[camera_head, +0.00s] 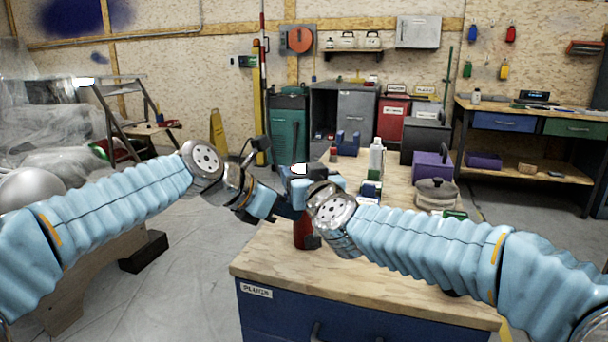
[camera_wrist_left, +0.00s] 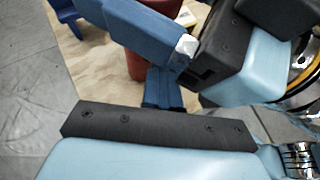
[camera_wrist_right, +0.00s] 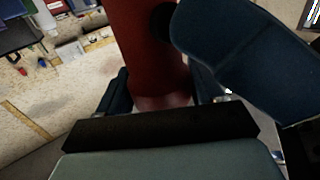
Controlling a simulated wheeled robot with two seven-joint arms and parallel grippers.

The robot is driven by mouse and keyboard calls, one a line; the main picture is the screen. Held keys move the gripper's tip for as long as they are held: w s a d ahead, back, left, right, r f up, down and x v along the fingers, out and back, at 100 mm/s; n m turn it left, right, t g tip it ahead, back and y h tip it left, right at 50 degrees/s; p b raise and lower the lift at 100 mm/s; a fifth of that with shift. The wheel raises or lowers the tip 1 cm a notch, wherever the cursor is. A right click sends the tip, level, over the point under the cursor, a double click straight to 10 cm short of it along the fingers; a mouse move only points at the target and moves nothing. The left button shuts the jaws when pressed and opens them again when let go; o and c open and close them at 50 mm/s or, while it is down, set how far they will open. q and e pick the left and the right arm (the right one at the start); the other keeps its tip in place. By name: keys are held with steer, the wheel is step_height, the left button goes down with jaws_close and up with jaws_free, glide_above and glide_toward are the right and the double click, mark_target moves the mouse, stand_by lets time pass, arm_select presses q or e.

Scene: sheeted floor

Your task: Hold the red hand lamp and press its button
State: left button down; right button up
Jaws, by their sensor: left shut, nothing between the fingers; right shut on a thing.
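The red hand lamp (camera_head: 302,232) is upright above the near left end of the workbench, partly hidden by my grippers. My right gripper (camera_head: 296,197) is shut around its red body, which fills the space between the fingers in the right wrist view (camera_wrist_right: 148,55). A dark round part, possibly the button (camera_wrist_right: 160,22), shows on the lamp's side there. My left gripper (camera_head: 284,207) is shut and empty, with its fingertips close to that part. In the left wrist view its closed fingers (camera_wrist_left: 163,85) point at the red body (camera_wrist_left: 137,66), behind a right-gripper finger; I cannot tell whether they touch.
The wooden workbench (camera_head: 340,270) has a bare front. Farther back on it stand a white bottle (camera_head: 376,155), a grey pot (camera_head: 436,193) and a purple box (camera_head: 431,166). Cabinets line the back wall. Open floor (camera_head: 180,290) lies to the left.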

arm_select(q)
steer(key=shift+s+a, duration=0.2)
steer(key=shift+s, duration=0.25)
steer(key=s+a, duration=0.2)
steer(key=s, duration=0.3)
steer(key=shift+s+a, duration=0.15)
steer(key=shift+s, duration=0.15)
arm_select(e)
steer(key=o, duration=1.2)
